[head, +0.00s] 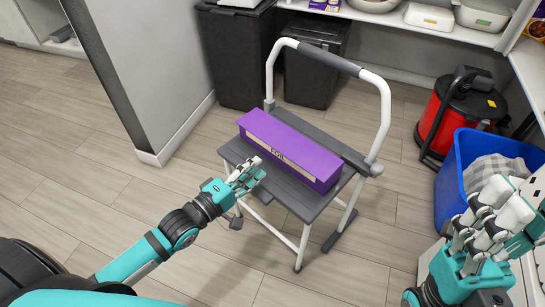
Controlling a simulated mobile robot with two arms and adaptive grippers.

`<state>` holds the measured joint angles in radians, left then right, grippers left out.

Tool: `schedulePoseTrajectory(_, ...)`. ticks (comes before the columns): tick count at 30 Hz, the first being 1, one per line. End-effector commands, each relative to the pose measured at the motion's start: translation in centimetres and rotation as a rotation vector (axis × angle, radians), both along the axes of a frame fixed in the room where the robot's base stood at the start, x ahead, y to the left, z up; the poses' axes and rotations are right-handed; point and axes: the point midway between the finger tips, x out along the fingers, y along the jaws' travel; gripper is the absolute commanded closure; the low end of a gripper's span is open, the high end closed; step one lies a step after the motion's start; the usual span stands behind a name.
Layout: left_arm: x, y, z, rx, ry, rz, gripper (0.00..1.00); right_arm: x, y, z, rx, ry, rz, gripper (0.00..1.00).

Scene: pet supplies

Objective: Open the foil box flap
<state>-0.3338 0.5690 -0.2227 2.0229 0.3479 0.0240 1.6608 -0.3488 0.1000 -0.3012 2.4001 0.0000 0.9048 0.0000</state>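A long purple foil box (296,146) with a cream front band lettered FOIL lies on the dark grey top of a folding step stool (283,185). Its purple top looks closed. My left gripper (248,172) is at the stool's near left edge, in front of the box's left half. Its fingers reach toward the cream band; I cannot tell if they touch it. My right gripper (490,205) is at the right, away from the box, in front of the blue bin. Nothing shows held in either gripper. The box's back is hidden.
The stool's white rail with grey grip (330,59) rises behind the box. A blue bin (455,170) with grey cloth and a red-black vacuum (450,118) stand right. Dark bins (237,60) stand behind. A wall corner is at left. Floor left of the stool is clear.

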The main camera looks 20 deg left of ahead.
Motion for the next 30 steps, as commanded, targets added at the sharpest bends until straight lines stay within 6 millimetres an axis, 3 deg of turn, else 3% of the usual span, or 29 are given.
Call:
schedulePoseTrajectory(3,2.4,-1.0,-0.2,-0.003,-0.004,0.000,0.74,0.1,0.0,-1.2,-0.001,0.003,-0.001,0.60)
schedulePoseTrajectory(9,5.3,-2.3,-0.2,-0.001,-0.002,0.000,0.74,0.1,0.0,-2.0,-0.002,0.002,-0.001,0.60)
schedulePoseTrajectory(15,6.4,-2.9,-0.2,0.000,0.000,0.000,0.74,0.2,0.0,-2.1,-0.003,-0.003,-0.001,0.60)
schedulePoseTrajectory(23,6.5,-2.9,-0.1,0.000,0.001,0.000,0.74,0.2,0.1,-2.1,-0.003,-0.003,0.000,0.60)
schedulePoseTrajectory(30,6.5,-2.9,-0.1,0.000,0.001,0.000,1.00,0.2,0.1,-2.1,-0.003,-0.002,0.000,0.60)
